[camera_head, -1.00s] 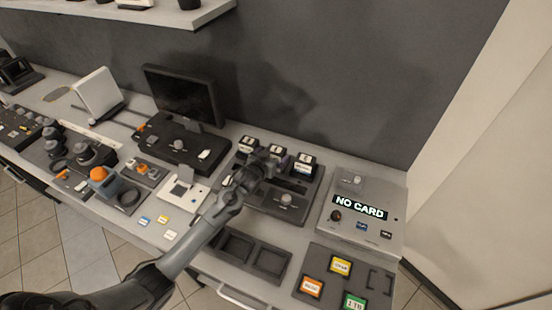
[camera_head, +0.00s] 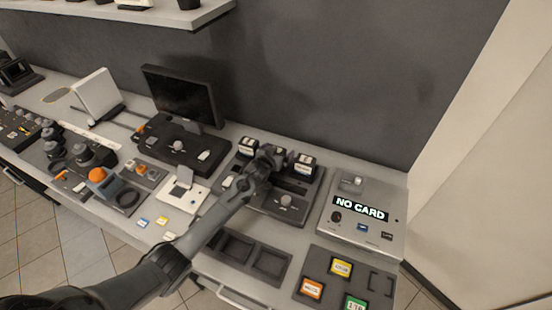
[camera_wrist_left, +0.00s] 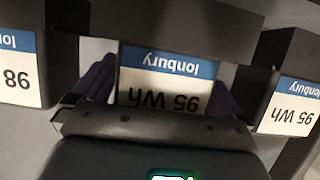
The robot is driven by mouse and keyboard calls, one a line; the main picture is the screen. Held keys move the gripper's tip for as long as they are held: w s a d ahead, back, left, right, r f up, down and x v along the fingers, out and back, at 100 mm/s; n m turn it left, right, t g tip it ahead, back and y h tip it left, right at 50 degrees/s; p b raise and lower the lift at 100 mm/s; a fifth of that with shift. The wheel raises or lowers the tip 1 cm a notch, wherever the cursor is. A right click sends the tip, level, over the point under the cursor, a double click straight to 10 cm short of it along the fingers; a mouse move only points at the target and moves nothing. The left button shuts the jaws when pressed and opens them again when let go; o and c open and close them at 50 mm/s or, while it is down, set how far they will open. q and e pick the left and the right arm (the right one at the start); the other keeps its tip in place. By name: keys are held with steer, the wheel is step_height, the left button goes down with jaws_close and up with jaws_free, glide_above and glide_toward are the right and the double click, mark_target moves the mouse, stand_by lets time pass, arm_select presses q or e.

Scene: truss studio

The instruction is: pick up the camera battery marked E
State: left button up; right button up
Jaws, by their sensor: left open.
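Three camera batteries with white labels stand in a row in a black charger (camera_head: 268,208) at mid-bench. In the head view the left battery (camera_head: 247,146) and right battery (camera_head: 304,164) show clearly; my gripper partly hides the middle battery (camera_head: 280,154). My left gripper (camera_head: 265,158) is open at the middle battery. In the left wrist view its purple-tipped fingers (camera_wrist_left: 160,88) stand either side of that battery (camera_wrist_left: 165,80), whose upside-down label reads "Ionbury 95 Wh". I cannot make out the letter E on any battery. My right gripper is out of view.
Neighbouring batteries stand close on both sides in the left wrist view, at left (camera_wrist_left: 20,75) and right (camera_wrist_left: 292,105). A card reader box (camera_head: 362,222) showing "NO CARD" is right of the charger. A monitor (camera_head: 183,95) stands behind to the left.

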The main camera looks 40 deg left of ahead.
arm_select(q)
steer(key=shift+c, duration=0.2)
steer(key=c, duration=1.2)
steer(key=shift+r, duration=0.15)
steer(key=c, duration=0.3)
